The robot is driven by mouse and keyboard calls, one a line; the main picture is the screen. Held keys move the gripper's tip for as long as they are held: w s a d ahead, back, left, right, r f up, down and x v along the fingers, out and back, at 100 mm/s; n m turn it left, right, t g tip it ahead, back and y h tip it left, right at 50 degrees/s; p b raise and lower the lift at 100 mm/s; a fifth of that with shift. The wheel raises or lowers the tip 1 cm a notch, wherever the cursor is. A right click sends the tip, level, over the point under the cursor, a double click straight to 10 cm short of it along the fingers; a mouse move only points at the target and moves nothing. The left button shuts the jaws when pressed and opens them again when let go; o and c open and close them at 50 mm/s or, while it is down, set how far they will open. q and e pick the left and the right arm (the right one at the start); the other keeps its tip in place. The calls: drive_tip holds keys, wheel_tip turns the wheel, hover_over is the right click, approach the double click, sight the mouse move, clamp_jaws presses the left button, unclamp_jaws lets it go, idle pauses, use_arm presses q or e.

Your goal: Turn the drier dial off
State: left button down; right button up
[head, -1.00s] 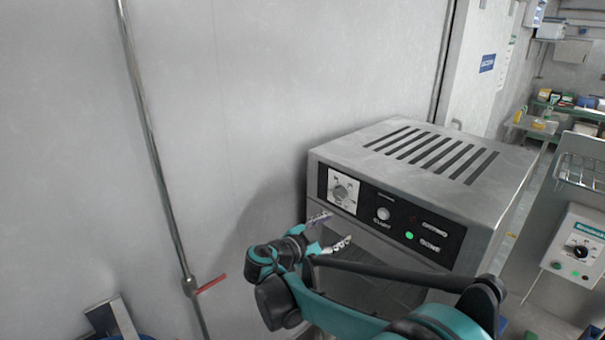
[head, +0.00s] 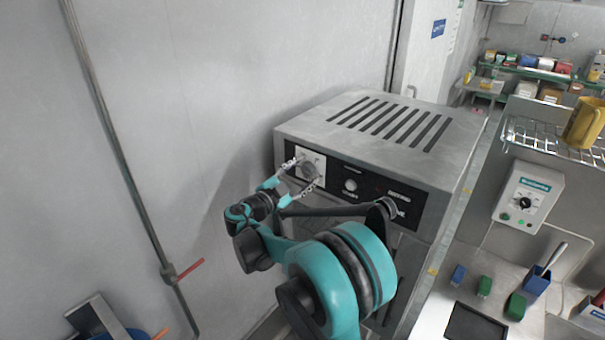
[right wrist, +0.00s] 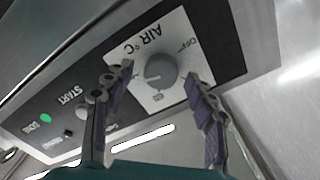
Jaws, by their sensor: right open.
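The drier (head: 400,125) is a grey metal box with a slotted top and a black control strip on its front. Its dial (head: 309,170) is a round grey knob on a white square plate at the strip's left end. In the right wrist view the dial (right wrist: 160,71) sits on the plate marked AIR °C, with an OFF mark at its edge. My right gripper (head: 304,175) is open, its fingers on either side of the dial. In the right wrist view the right gripper (right wrist: 158,92) shows a gap between both fingers and the knob. My left gripper is not in view.
The START button (head: 350,185) is on the strip right of the dial. A grey wall (head: 200,100) with a pipe (head: 120,150) and red handle (head: 190,270) is at left. At right are a white control box (head: 528,197) and a bench with small coloured items.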

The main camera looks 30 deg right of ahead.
drive_tip(key=shift+a, duration=0.1)
drive_tip(key=c, duration=1.2)
drive_tip(key=shift+o, duration=0.2)
